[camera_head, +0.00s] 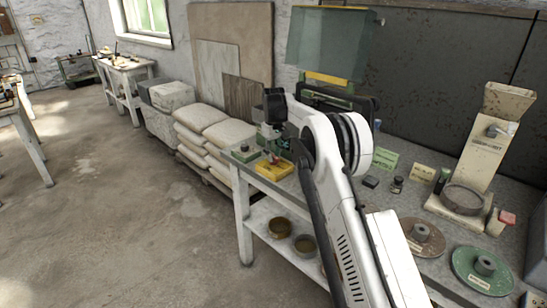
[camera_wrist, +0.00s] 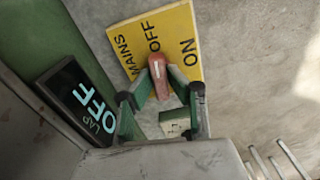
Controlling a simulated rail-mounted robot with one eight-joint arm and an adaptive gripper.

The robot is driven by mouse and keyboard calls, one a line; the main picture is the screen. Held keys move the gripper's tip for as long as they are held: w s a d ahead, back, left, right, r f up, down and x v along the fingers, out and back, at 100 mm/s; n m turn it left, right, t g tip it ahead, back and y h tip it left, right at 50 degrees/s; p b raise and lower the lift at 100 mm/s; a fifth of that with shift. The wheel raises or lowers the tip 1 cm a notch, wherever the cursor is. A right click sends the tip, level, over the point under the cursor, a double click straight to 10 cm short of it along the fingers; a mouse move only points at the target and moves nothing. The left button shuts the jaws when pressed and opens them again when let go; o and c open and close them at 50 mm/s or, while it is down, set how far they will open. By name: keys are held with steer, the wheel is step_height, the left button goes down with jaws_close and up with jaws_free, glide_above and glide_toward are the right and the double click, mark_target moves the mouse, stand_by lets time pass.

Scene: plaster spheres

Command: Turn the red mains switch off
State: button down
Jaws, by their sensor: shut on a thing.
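The red mains switch (camera_wrist: 159,80) stands on a yellow plate (camera_wrist: 177,33) lettered MAINS, OFF and ON in the wrist view. My gripper (camera_wrist: 162,85) has its green fingers on both sides of the red lever and is shut on it. The lever's upper end in that view lies close below the word OFF, with ON to its right. In the head view the yellow plate (camera_head: 270,171) sits at the bench's far-left end under my gripper (camera_head: 272,150), and only a bit of red shows there.
A black display (camera_wrist: 77,100) reading LAP OFF lies left of the plate in the wrist view. The grey bench (camera_head: 402,199) carries small dark containers, a round green-rimmed disc (camera_head: 467,275) and a beige stand (camera_head: 489,140). Stacked sacks (camera_head: 228,134) lie beyond the bench end.

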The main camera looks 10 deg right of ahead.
mark_target(274, 155)
steer(key=shift+n, duration=0.9)
steer(key=c, duration=1.7)
jaws_free()
step_height(274, 155, up, 12)
